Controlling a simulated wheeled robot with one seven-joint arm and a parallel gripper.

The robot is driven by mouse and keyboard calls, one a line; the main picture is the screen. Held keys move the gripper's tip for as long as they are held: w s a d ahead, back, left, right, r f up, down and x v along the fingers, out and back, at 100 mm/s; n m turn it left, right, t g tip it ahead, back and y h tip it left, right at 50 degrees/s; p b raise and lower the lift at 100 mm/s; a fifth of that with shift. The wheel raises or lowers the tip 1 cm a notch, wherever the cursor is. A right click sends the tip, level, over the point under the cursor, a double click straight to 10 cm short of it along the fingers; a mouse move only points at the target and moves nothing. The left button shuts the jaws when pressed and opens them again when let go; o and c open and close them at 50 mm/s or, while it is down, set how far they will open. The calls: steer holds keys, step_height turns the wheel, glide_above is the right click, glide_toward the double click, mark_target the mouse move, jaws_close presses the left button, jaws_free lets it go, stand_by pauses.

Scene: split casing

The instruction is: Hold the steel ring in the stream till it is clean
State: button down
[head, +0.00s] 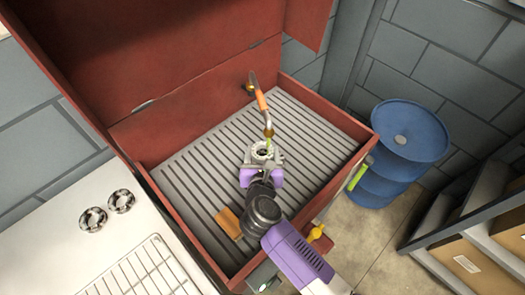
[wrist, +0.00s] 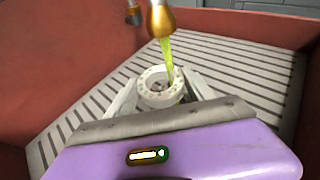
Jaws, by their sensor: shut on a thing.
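A yellow-green stream (wrist: 167,57) runs from the brass nozzle (wrist: 160,19) onto the ring (wrist: 161,88) in the wrist view. The stream meets the ring near its centre and right side. The ring's underside and the finger contact are partly hidden by my gripper.
The red washer basin (head: 350,118) has a slatted grey floor (head: 200,165) and raised walls. An orange-brown block (head: 228,222) lies on the slats at the left of my arm. A blue drum (head: 408,135) stands at the right.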

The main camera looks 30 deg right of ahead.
steer(key=s+a+p, duration=0.1)
steer(key=s+a, duration=0.3)
steer(key=s, duration=0.2)
steer(key=shift+s+a, duration=0.15)
steer(key=shift+s, duration=0.1)
stand_by(0.5)
steer(key=shift+r, duration=0.15)
stand_by(1.0)
steer(key=s+a+r+p, duration=0.2)
steer(key=s+r, duration=0.1)
steer(key=s, duration=0.1)
steer(key=shift+a+r+p, duration=0.35)
steer(key=shift+r+p, duration=0.05)
